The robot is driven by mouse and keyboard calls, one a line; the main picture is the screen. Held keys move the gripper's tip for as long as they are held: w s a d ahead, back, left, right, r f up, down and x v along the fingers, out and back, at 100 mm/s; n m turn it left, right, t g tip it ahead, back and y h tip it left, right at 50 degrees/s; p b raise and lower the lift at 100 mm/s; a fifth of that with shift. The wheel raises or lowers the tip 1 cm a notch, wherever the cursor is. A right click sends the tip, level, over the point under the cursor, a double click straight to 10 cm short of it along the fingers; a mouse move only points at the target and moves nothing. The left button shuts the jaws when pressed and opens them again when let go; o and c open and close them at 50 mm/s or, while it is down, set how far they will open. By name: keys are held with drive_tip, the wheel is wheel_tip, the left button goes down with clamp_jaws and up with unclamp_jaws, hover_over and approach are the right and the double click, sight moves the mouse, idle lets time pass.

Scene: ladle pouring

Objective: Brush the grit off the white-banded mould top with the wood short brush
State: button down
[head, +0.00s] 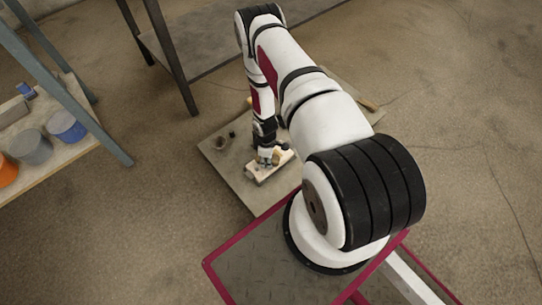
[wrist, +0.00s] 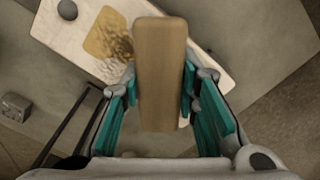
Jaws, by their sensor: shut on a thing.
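My gripper (wrist: 160,88) is shut on the wood short brush (wrist: 160,65), a plain brown wooden block held between the teal finger pads. A tan patch (wrist: 104,34) with dark speckled grit (wrist: 118,47) shows left of the brush, which hides part of the mould. I cannot tell whether the bristles touch it. In the head view my gripper (head: 268,156) is low over the pale mould top (head: 258,177).
The mould lies on a low grey board (head: 222,165) on the floor. A small cup-like thing (head: 219,144) stands at its left. A shelf (head: 40,150) with orange, grey and blue containers is at left. A dark-legged table (head: 205,60) stands behind.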

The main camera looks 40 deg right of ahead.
sight(260, 167)
drive_tip(key=shift+a+r, duration=0.1)
drive_tip(key=shift+a, duration=1.8)
drive_tip(key=shift+w, duration=0.1)
drive_tip(key=shift+a+r+p, duration=0.15)
drive_tip(key=shift+r+p, duration=0.65)
drive_tip(key=shift+r, duration=0.15)
drive_tip(key=shift+d+r+p, duration=0.15)
drive_tip(key=shift+r+p, duration=0.5)
drive_tip(key=shift+r, duration=0.4)
drive_tip(key=shift+d+r+p, duration=0.15)
drive_tip(key=shift+r+p, duration=0.5)
drive_tip(key=shift+r, duration=0.4)
drive_tip(key=shift+r+p, duration=0.95)
drive_tip(key=shift+r, duration=0.55)
drive_tip(key=shift+r, duration=0.1)
